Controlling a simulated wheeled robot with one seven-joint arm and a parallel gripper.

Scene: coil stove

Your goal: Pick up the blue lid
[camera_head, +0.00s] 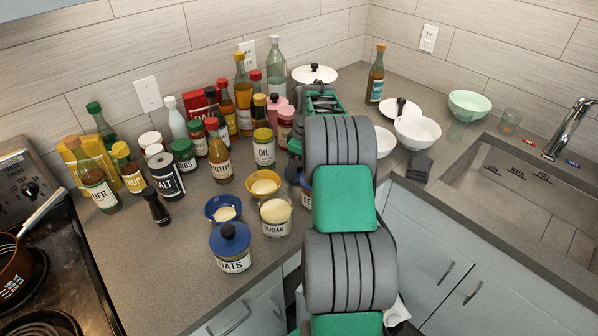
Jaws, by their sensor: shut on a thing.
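A blue lid (230,238) with a round knob sits on the glass jar marked OATS (233,263), near the counter's front edge. My gripper (294,178) points down to the right of the yellow bowl, partly hidden by my arm. It is apart from the OATS lid. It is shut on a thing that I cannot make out. Most of this jar is hidden.
A SUGAR jar (276,215), blue bowl (222,207) and yellow bowl (263,183) crowd the gripper's left. Several bottles and jars stand behind. White bowls (418,131) and a sink (530,190) are on the right.

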